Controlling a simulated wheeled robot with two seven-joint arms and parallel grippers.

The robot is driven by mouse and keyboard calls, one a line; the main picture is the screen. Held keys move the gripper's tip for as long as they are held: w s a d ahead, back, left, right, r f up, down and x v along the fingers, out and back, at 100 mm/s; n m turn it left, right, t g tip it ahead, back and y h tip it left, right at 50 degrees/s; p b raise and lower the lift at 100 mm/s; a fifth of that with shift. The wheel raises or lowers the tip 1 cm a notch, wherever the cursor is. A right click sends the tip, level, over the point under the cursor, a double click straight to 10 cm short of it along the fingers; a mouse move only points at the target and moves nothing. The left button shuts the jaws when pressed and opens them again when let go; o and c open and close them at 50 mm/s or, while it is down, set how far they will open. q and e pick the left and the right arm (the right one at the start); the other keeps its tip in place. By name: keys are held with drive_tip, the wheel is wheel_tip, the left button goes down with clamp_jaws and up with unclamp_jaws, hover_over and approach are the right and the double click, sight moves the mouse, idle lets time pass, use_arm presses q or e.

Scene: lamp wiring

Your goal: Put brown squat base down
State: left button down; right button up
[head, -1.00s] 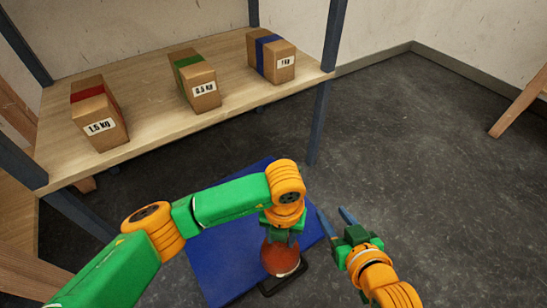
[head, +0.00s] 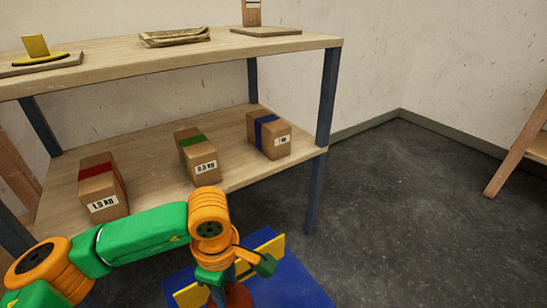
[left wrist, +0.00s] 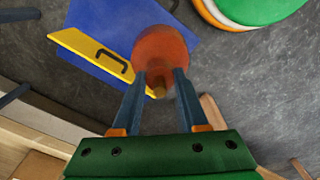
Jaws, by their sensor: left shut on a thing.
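The brown squat base (left wrist: 160,48) shows as a round, reddish-brown body in the left wrist view. Its short, narrow end points between the fingers of my left gripper (left wrist: 160,76), which is shut on it. In the head view, only a dark brown part of the base (head: 239,294) shows at the bottom edge, below my left gripper (head: 226,280) and largely hidden by it. The base is over the blue surface (head: 293,285); I cannot tell whether it touches anything below. My right gripper is not clearly visible.
A wooden shelf unit (head: 150,208) holds boxes with red (head: 103,190), green (head: 197,156) and blue (head: 268,136) bands.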

use_arm(q)
drive_tip(key=s+a+r+m+p, duration=0.1)
drive_tip(key=s+a+r+m, duration=0.2)
drive_tip(key=m, duration=0.4)
drive_tip(key=s+a+r+m+p, duration=0.1)
drive_tip(key=a+r+m, duration=0.3)
drive_tip(key=r+m, duration=0.3)
use_arm(e)
drive_tip(key=s+d+f+g, duration=0.2)
drive_tip(key=s+f+g, duration=0.25)
drive_tip(key=s, duration=0.25)
use_arm(q)
wheel_tip(320, 180, up, 35)
drive_tip(key=m+p, duration=0.1)
drive_tip(key=p, duration=3.7)
drive_tip(key=shift+w+d+f, duration=0.15)
drive_tip(key=shift+w, duration=0.05)
use_arm(e)
drive_tip(key=s+d+r, duration=0.1)
drive_tip(key=s+r, duration=0.6)
drive_tip(key=r, duration=0.3)
drive_tip(key=s+d+r+g+h, duration=0.1)
drive_tip(key=s+r, duration=0.6)
drive_tip(key=r, duration=0.3)
drive_tip(key=shift+s+d, duration=0.2)
drive_tip(key=shift+s, duration=0.15)
drive_tip(key=shift+g, duration=0.25)
